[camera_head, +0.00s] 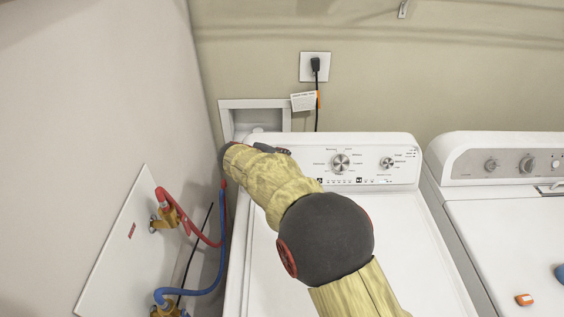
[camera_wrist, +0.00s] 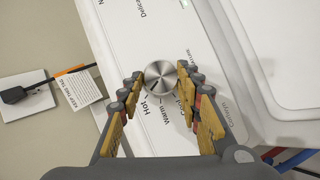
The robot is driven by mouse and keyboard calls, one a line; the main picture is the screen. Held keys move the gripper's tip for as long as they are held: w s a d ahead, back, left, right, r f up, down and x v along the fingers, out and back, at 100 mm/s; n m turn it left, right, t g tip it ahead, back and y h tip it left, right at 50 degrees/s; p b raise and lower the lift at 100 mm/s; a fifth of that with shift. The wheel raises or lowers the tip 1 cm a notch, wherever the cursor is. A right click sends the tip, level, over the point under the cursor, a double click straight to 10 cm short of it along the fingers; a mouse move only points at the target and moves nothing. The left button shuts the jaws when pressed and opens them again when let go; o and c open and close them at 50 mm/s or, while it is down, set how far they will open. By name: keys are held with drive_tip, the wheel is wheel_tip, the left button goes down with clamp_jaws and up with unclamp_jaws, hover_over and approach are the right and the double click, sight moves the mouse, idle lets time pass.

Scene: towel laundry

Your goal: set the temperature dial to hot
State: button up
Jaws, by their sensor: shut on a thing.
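My gripper (camera_wrist: 160,80) is shut on the dial, one finger on each side. In the head view my gripper (camera_head: 272,149) is at the left end of the washer's control panel (camera_head: 375,178), and my arm hides the temperature dial there.
The washer's larger centre dial (camera_head: 340,162) and a smaller right dial (camera_head: 387,163) stand close to my gripper's right. A second white machine (camera_head: 500,220) stands at right. Red hose (camera_head: 189,222) and blue hose (camera_head: 205,290) run at left. A power plug (camera_head: 315,65) hangs behind.

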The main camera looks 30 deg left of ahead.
drive_tip(key=shift+f, duration=0.2)
idle(0.3)
drive_tip(key=o, duration=1.2)
drive_tip(key=shift+r, duration=0.1)
drive_tip(key=shift+c, duration=0.2)
drive_tip(key=shift+r, duration=0.1)
drive_tip(key=v, duration=1.2)
